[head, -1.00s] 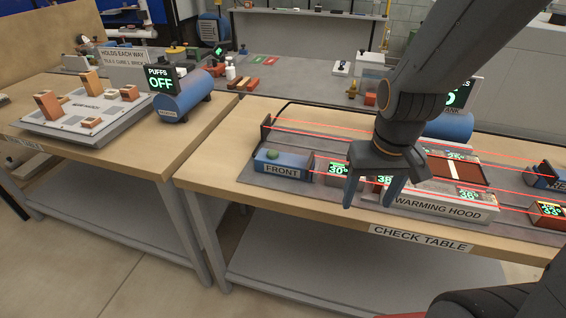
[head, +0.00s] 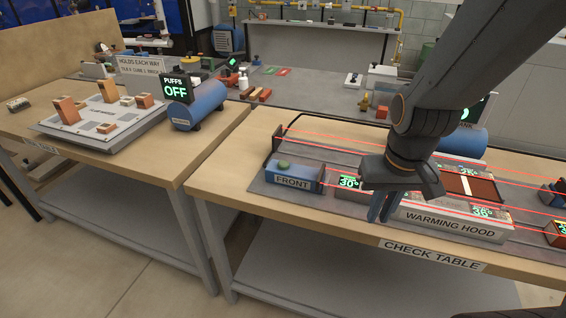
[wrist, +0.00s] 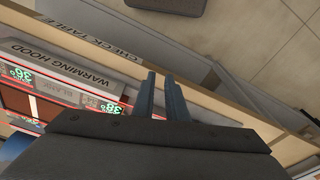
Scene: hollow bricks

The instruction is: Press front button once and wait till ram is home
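The front button is a green dome (head: 284,165) on a blue box labelled FRONT (head: 292,183), at the left end of the grey fixture on the check table. My gripper (head: 380,219) is right of that box, pointing down in front of the warming hood (head: 455,224), and does not touch the button. In the wrist view my gripper's two fingers (wrist: 161,78) stand close together with a narrow empty gap. The front button is not visible in the wrist view. I cannot tell which part is the ram.
Red beam lines cross the fixture. Green-lit temperature displays (head: 349,183) stand between the FRONT box and my gripper. A blue tank (head: 199,106) and a PUFFS OFF display (head: 175,88) are on the left table. The check table (head: 228,183) is clear left of the fixture.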

